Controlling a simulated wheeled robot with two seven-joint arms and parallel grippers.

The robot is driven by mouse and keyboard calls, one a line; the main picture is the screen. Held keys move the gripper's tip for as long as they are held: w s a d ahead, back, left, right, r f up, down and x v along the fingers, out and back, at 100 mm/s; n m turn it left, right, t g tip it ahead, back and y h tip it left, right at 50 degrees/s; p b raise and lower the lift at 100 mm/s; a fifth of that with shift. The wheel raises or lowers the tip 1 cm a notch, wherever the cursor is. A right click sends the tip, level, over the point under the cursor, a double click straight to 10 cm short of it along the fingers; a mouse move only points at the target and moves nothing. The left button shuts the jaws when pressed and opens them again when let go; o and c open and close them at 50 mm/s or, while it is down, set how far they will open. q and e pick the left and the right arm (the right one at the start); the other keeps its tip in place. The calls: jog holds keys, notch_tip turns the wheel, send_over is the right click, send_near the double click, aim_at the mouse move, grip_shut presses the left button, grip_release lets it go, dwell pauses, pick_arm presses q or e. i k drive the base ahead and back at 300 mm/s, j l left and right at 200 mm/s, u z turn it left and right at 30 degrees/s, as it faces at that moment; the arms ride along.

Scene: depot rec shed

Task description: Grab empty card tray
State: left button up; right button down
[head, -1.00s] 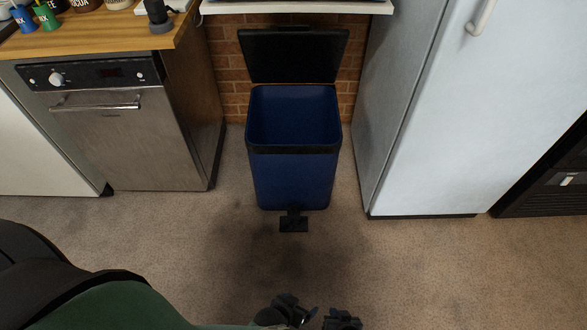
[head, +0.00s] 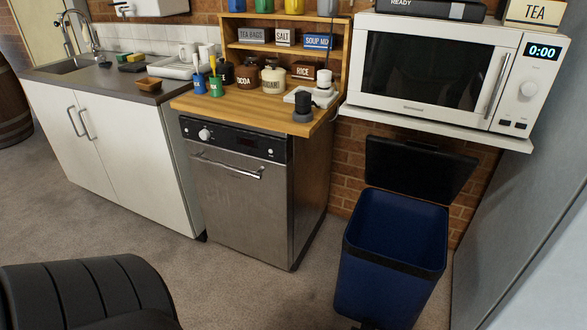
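A small brown open-topped tray (head: 148,84) sits on the dark sink counter, near its right front edge. It may be the card tray; it looks empty, but it is too small to be sure. Neither of my grippers is in the head view.
The sink counter (head: 105,81) also holds sponges and a white dish rack (head: 180,68). A wooden worktop (head: 250,108) with canisters stands over a dishwasher (head: 240,190). An open blue bin (head: 390,265) stands below a microwave (head: 430,70).

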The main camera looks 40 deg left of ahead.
aim_at(148, 83)
jog(key=u, duration=2.15)
jog(key=z, duration=0.2)
jog(key=i+j+z, duration=0.15)
jog(key=z, duration=0.2)
jog(key=i+j+z, duration=0.15)
jog(key=j+z, duration=0.2)
jog(key=i+j+z, duration=0.1)
jog(key=j+z, duration=0.25)
